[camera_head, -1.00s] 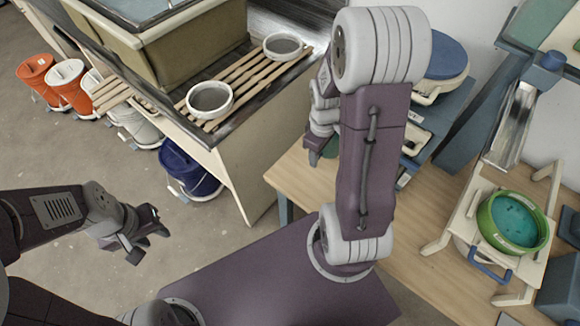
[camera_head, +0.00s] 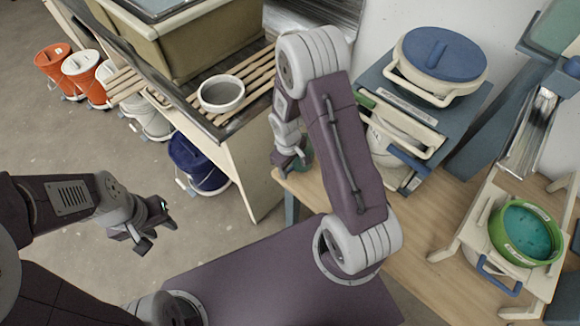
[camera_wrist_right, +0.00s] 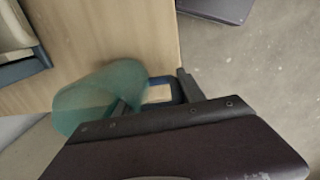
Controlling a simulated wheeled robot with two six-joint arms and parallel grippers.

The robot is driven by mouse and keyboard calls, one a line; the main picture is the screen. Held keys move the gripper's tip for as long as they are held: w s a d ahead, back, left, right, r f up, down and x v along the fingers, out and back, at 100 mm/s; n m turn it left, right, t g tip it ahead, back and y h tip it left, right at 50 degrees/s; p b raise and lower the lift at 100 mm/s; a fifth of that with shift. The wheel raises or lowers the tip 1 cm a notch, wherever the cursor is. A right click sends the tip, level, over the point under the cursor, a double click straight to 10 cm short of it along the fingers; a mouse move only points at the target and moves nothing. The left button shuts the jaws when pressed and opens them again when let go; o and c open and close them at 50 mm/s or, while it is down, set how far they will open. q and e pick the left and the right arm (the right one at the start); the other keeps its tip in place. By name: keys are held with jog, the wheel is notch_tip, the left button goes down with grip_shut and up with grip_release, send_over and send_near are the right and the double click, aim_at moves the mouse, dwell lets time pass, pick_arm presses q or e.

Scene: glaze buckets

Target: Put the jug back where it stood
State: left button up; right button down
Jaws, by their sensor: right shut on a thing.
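The jug (camera_wrist_right: 95,98) is a translucent green vessel with a blue handle (camera_wrist_right: 168,82), seen in the right wrist view. My right gripper (camera_wrist_right: 155,98) is shut on the jug at its handle side, and the jug appears tilted in that view. In the head view a small green part of the jug (camera_head: 304,152) shows beside my right gripper (camera_head: 291,160), near the wooden table's left end; the arm hides much of it. I cannot tell whether the jug touches the table. My left gripper (camera_head: 150,224) is open and empty over the floor at left.
A wooden table (camera_head: 415,265) carries a stand with a green-rimmed basin (camera_head: 527,232) at right. A blue-lidded tub (camera_head: 440,62) stands on a rack behind. A white bowl (camera_head: 221,94) sits on slats at left. Several buckets (camera_head: 198,165) stand on the floor.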

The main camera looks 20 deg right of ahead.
jog(key=shift+s+f, duration=0.1)
jog(key=c, duration=0.7)
grip_release()
